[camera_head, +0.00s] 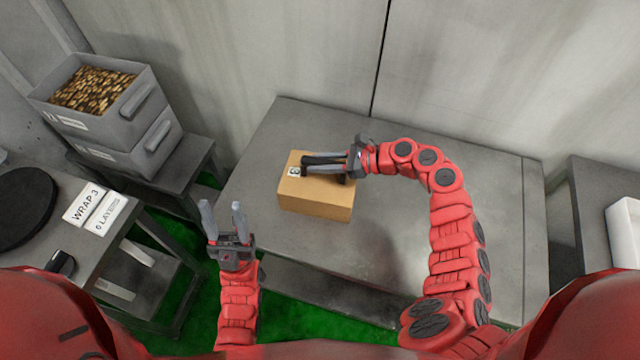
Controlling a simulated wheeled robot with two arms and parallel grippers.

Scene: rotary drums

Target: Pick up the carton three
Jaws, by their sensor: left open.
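A brown carton (315,201) sits on the grey metal table, with a small white label (293,172) bearing a dark numeral on its top; the numeral is too small to read surely. My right gripper (308,167) reaches in from the right, with its fingers over the carton's top near the label. Whether its fingers touch the carton, or are open or shut, I cannot tell. My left gripper (222,208) is open and empty, pointing up the picture, left of the carton and off the table's front left edge.
The grey table (440,240) is clear right of the carton. Stacked grey bins (140,110) stand at the back left, the top one full of brown pieces. A side table at left holds a black disc (22,205) and a "WRAP 3" sign (84,203). A wall is behind.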

